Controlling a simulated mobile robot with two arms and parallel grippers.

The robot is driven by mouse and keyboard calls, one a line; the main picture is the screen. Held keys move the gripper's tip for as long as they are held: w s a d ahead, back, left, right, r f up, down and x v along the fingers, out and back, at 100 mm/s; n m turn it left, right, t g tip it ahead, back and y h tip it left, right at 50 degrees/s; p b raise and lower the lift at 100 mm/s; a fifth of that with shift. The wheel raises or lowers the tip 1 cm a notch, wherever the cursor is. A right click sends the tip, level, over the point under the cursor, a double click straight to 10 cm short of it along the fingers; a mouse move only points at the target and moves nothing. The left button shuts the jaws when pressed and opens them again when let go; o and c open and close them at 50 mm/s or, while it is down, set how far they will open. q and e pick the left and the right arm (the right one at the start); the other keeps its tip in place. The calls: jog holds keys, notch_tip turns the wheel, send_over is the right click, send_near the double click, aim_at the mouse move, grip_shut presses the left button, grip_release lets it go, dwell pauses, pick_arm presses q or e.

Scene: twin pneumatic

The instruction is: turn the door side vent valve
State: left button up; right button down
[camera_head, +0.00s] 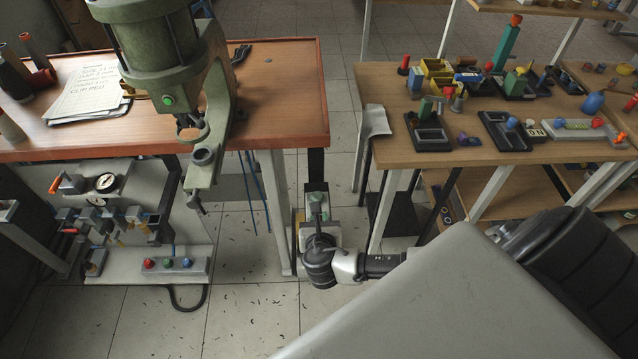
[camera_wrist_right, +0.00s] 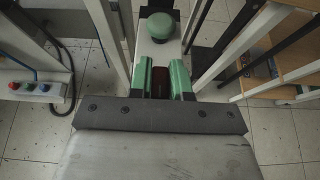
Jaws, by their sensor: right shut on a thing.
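My right gripper (camera_wrist_right: 161,72) has two green fingers, shut on a narrow dark reddish-brown part (camera_wrist_right: 160,84) that looks like a valve handle. The fingers hide most of it, so I cannot tell its turn angle. A round green knob (camera_wrist_right: 159,26) on a pale housing shows just beyond the fingertips. In the head view, my right gripper (camera_head: 316,205) is low down, between the press bench and the parts table. The part in its grip is too small and covered to make out there. My left gripper is not in view.
The press bench (camera_head: 285,95) with its green press (camera_head: 165,50) stands left, its legs close to my right gripper. A pneumatic panel (camera_head: 130,215) with gauges and a button box (camera_head: 165,265) is below. The parts table (camera_head: 385,85) stands right. Tiled floor lies between.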

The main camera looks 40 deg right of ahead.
jog(key=shift+f, duration=0.1)
dwell(0.3)
jog(key=c, duration=1.1)
grip_release()
jog(key=shift+s, duration=0.1)
jog(key=v, duration=1)
jog(key=shift+s+a, duration=0.25)
